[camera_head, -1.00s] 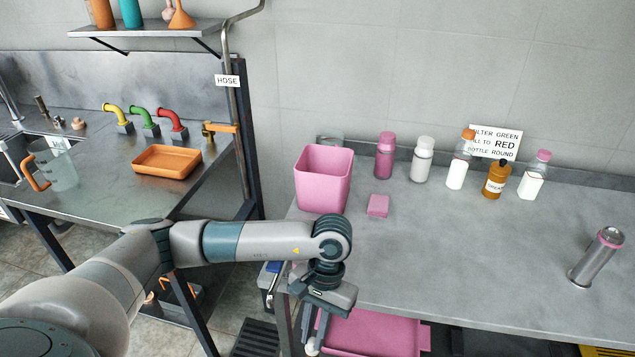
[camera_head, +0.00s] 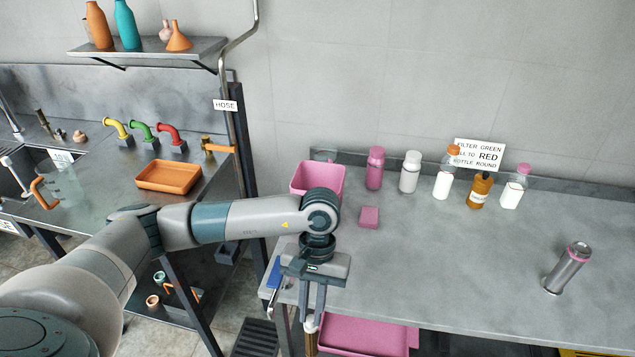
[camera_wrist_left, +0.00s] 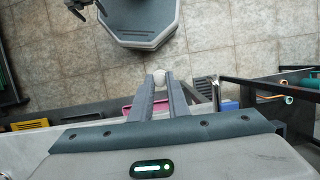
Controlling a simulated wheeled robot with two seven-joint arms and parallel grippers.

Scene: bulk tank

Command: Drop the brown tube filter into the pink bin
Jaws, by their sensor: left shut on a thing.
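The pink bin (camera_head: 318,176) stands upright on the grey bench at its left end. My left wrist hides part of its front. My left gripper (camera_head: 311,322) points down at the bench's front left edge, below and in front of the bin. It is shut on the brown tube filter (camera_head: 311,345), whose pale end sits between the fingertips and whose brown body runs out of the picture. In the left wrist view the filter's whitish round end (camera_wrist_left: 158,76) shows between the finger tips. A dark part at that view's top left may be my right gripper; its jaws are unclear.
A pink sponge-like block (camera_head: 369,217) lies right of the bin. A pink tray (camera_head: 365,336) is below the bench front. The bench middle is clear.

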